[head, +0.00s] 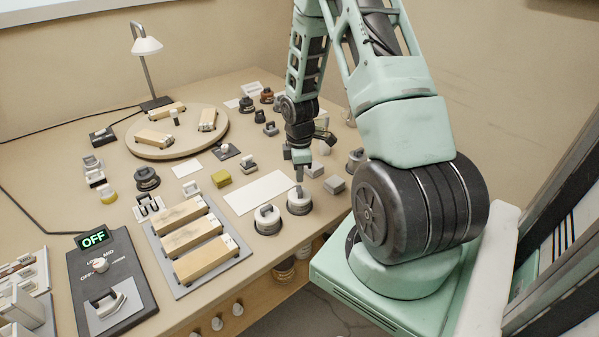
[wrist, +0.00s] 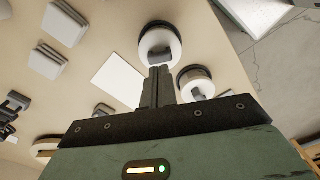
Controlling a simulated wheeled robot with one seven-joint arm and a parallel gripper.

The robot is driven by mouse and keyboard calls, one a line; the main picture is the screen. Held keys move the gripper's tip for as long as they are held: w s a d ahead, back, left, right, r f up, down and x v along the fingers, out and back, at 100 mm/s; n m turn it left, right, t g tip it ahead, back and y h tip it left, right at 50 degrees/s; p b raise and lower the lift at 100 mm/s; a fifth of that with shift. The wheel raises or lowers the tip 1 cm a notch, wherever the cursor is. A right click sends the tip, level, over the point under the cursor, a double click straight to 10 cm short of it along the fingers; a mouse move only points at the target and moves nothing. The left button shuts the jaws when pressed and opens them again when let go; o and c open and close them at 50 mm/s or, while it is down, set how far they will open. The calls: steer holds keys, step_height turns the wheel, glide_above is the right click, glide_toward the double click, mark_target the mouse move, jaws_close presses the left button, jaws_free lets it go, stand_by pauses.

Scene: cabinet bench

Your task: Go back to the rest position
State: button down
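My gripper (head: 299,176) points down over the bench near its front right edge. In the wrist view my gripper (wrist: 158,72) shows its two fingers pressed together, with nothing visible between them. Just below the fingertips is a white round weight with a dark handle (head: 299,203), seen also in the wrist view (wrist: 160,46). The fingers overlap its edge in that view; I cannot tell whether they touch it. A second, similar round weight (head: 267,219) stands beside it to the left.
The bench top (head: 250,260) is crowded. A grey tray with wooden blocks (head: 193,241), a control box reading OFF (head: 110,280), a round wooden board (head: 177,146) and a desk lamp (head: 147,46) stand to the left. Small blocks (head: 335,184) lie close right of my gripper.

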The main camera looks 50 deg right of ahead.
mark_target(300, 189)
steer(key=shift+f+b, duration=1.05)
steer(key=shift+f, duration=0.65)
steer(key=shift+r, duration=0.15)
step_height(300, 189, up, 7)
steer(key=p, duration=0.6)
stand_by(0.7)
